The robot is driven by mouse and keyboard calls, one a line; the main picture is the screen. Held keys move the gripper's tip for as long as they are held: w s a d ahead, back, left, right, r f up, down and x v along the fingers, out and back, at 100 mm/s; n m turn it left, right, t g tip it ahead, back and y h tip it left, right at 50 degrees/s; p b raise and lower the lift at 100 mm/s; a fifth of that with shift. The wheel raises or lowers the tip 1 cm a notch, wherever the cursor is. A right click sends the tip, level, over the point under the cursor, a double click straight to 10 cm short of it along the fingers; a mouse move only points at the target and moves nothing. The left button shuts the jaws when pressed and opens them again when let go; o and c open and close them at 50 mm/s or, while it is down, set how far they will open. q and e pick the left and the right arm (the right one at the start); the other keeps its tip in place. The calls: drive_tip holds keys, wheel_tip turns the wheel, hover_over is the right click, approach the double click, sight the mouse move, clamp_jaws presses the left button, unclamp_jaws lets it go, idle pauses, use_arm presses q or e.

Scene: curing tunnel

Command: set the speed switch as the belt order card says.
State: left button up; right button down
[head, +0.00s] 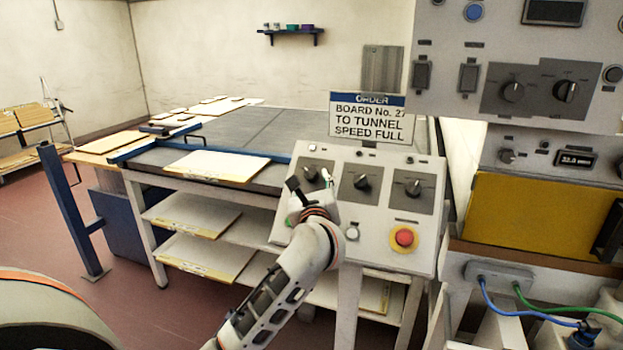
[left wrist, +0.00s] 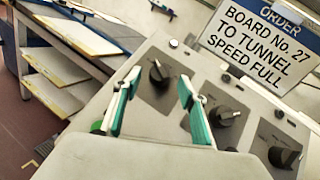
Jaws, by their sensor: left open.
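The order card (head: 368,118) stands behind the sloped control panel (head: 375,222) and reads "BOARD No. 27 TO TUNNEL SPEED FULL"; it also shows in the left wrist view (left wrist: 262,42). The panel has three black rotary switches: left (head: 311,173), middle (head: 361,182) and right (head: 413,189). Their labels are too small to read. My left gripper (head: 309,184) is open over the panel's left part. In the left wrist view the left switch (left wrist: 158,73) appears between the green-lined fingertips (left wrist: 157,88); contact cannot be told. My right gripper is out of view.
A red stop button (head: 404,237) and a white button (head: 352,233) sit low on the panel. A grey cabinet (head: 430,85) with knobs overhangs at right. A table (head: 240,130) with boards stands behind at left. Blue and green cables (head: 520,308) lie lower right.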

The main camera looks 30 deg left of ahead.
use_arm(q)
drive_tip(key=shift+x, duration=1.1)
drive_tip(key=c, duration=1.1)
